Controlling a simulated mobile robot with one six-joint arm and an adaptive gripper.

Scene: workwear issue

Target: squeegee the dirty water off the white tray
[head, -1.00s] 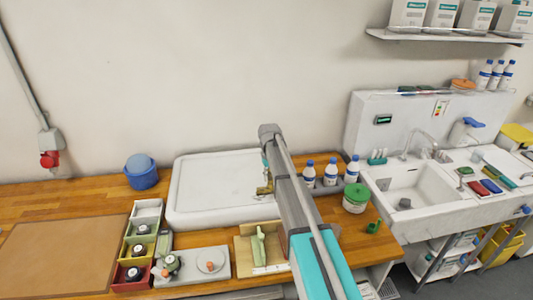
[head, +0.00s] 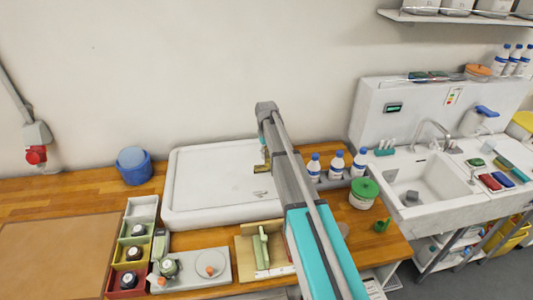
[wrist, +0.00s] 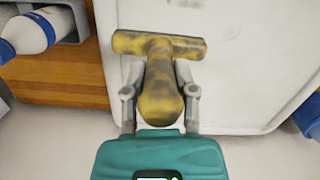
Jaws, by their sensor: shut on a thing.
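The white tray (head: 205,180) is a wide, shallow, raised-rim tray on the wooden counter against the wall. My gripper (wrist: 158,78) is shut on a mottled yellow and dark squeegee (wrist: 160,46), with its fingers on either side of the handle. The squeegee's crossbar lies across the far end, over the tray near one edge in the wrist view. In the head view the squeegee (head: 261,168) shows small beside my arm, over the tray's right half. A faint dark mark (head: 261,193) shows on the tray in front of it. I cannot tell whether the crossbar touches the surface.
Several white bottles with blue caps (head: 337,166) stand right of the tray. A green-lidded tub (head: 362,193) is in front of them. A blue bucket (head: 134,166) stands left. Small bins (head: 133,250) and a wooden holder (head: 244,246) line the front. A sink (head: 425,190) is at right.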

